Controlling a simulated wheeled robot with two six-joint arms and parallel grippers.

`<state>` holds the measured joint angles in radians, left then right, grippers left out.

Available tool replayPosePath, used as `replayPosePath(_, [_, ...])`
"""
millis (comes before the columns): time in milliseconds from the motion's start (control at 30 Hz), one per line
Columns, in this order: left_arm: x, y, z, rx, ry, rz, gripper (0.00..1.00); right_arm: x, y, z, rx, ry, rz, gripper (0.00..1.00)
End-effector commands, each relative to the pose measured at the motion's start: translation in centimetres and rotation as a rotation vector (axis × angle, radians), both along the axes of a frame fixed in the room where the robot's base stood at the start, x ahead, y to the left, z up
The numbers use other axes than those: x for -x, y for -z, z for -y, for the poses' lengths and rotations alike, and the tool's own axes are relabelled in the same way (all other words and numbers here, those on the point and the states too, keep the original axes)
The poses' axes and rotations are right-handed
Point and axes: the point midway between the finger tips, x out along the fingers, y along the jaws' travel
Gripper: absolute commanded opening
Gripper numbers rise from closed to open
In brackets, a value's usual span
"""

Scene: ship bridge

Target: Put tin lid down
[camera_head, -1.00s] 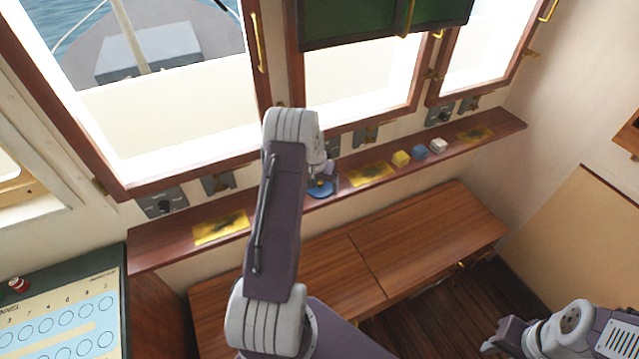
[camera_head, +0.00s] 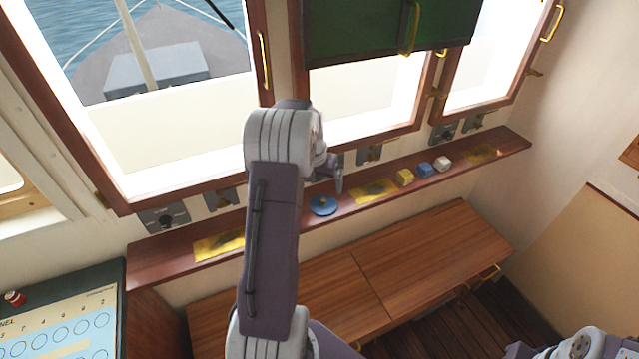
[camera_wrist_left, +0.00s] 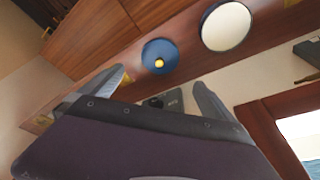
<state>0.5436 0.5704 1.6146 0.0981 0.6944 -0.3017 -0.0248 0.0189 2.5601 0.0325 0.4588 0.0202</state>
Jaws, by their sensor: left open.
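The tin lid (camera_head: 323,206), a blue disc with a small yellow knob, lies on the wooden ledge under the windows. It also shows in the left wrist view (camera_wrist_left: 152,50). My left gripper (camera_head: 332,175) is just above and behind the lid, apart from it. In the left wrist view its two fingers (camera_wrist_left: 157,82) are spread with nothing between them. A round, pale-topped thing with a dark rim (camera_wrist_left: 227,27), perhaps the tin, stands beside the lid there; my left arm hides it in the head view. My right gripper is at the bottom right edge, mostly cut off.
The ledge (camera_head: 285,222) also carries yellow patches (camera_head: 374,191), a yellow block (camera_head: 404,177), a blue block (camera_head: 425,169) and a white block (camera_head: 443,163). Grey switch boxes (camera_head: 163,217) line the wall behind. A wooden bench (camera_head: 430,245) stands below.

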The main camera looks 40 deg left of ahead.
Motion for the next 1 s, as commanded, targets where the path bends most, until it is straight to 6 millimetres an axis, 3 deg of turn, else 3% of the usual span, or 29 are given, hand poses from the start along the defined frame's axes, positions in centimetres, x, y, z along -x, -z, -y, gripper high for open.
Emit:
replayPosePath(167, [0.2, -0.3, 0.9, 0.003, 0.009, -0.005, 1.0, 0.0, 0.0, 0.0, 0.0, 0.0, 0.0, 0.36])
replayPosePath(267, [1.6, -0.3, 6.3, 0.018, 0.063, -0.03, 1.0, 0.0, 0.0, 0.0, 0.0, 0.0, 0.0, 0.36])
replayPosePath(400, [7.8, 0.4, 16.7, 0.04, 0.176, -0.089, 1.0, 0.0, 0.0, 0.0, 0.0, 0.0, 0.0, 0.36])
replayPosePath(533, [14.4, 1.4, 22.1, 0.046, 0.253, -0.133, 1.0, 0.0, 0.0, 0.0, 0.0, 0.0, 0.0, 0.36])
replayPosePath(600, [16.9, 1.9, 23.4, 0.045, 0.278, -0.15, 1.0, 0.0, 0.0, 0.0, 0.0, 0.0, 0.0, 0.36])
replayPosePath(700, [18.4, 2.2, 24.0, 0.046, 0.289, -0.161, 1.0, 0.0, 0.0, 0.0, 0.0, 0.0, 0.0, 0.36])
replayPosePath(900, [18.5, 2.2, 24.0, 0.046, 0.288, -0.164, 1.0, 0.0, 0.0, 0.0, 0.0, 0.0, 0.0, 0.36])
replayPosePath(1000, [18.5, 3.6, 24.0, 0.046, 0.287, -0.164, 1.0, 0.0, 1.3, 0.0, 0.0, 0.0, 0.0, 0.36])
